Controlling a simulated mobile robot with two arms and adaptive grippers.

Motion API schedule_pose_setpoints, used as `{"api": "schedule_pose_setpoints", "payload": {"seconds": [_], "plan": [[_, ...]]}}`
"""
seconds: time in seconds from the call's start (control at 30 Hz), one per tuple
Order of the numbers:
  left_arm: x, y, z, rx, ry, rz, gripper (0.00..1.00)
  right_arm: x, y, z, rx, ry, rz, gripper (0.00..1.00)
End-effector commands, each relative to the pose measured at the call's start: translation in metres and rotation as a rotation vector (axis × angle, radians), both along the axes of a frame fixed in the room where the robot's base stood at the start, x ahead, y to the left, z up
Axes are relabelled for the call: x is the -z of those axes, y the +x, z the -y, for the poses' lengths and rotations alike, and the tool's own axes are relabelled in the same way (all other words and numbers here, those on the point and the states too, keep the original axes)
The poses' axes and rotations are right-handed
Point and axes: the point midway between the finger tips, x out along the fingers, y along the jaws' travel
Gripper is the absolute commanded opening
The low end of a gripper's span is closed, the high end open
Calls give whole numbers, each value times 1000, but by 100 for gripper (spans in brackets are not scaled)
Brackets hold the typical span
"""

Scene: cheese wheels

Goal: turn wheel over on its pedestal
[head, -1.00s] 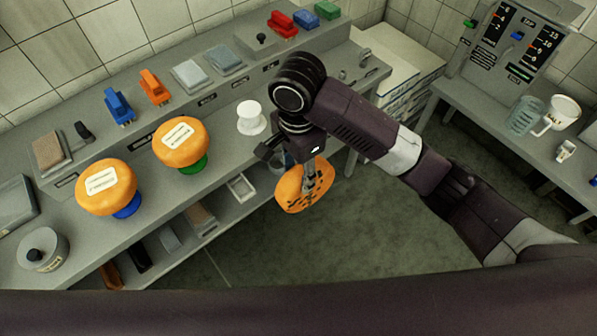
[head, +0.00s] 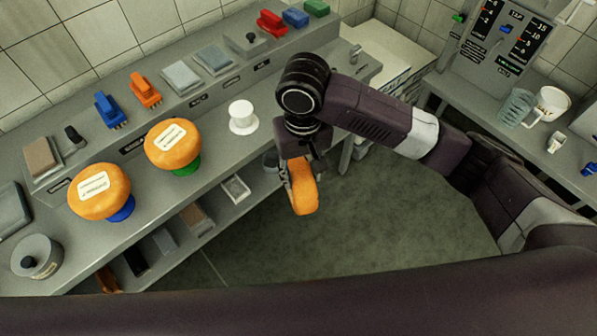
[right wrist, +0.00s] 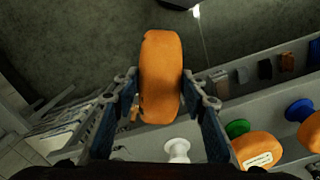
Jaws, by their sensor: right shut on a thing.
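An orange cheese wheel (head: 305,195) is held by my right gripper (head: 298,178) in the air off the front edge of the bench. It stands edge-on, with its rind toward the head camera. In the right wrist view the wheel (right wrist: 161,70) lies between the two fingers (right wrist: 160,98), its narrow side facing the camera. Its flat faces are turned away or hidden. The white pedestal (head: 243,118) is bare on the bench, left of the gripper. The pedestal also shows in the right wrist view (right wrist: 177,150). My left gripper is not in view.
Two labelled wheels sit on a green pedestal (head: 187,167) and a blue pedestal (head: 122,209) to the left. A rear ledge holds brushes and pads. A lower shelf (head: 235,188) holds trays. Open floor (head: 370,225) lies in front of the bench.

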Motion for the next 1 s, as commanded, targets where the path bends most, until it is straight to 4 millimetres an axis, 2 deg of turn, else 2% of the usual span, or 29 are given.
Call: {"api": "schedule_pose_setpoints", "payload": {"seconds": [0.2, 1.0], "plan": [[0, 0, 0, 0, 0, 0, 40, -2, 3, 6, -263, 1, 7, 0], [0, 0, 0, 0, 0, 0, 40, -2, 17, 15, -1130, 1, 7, 0]]}}
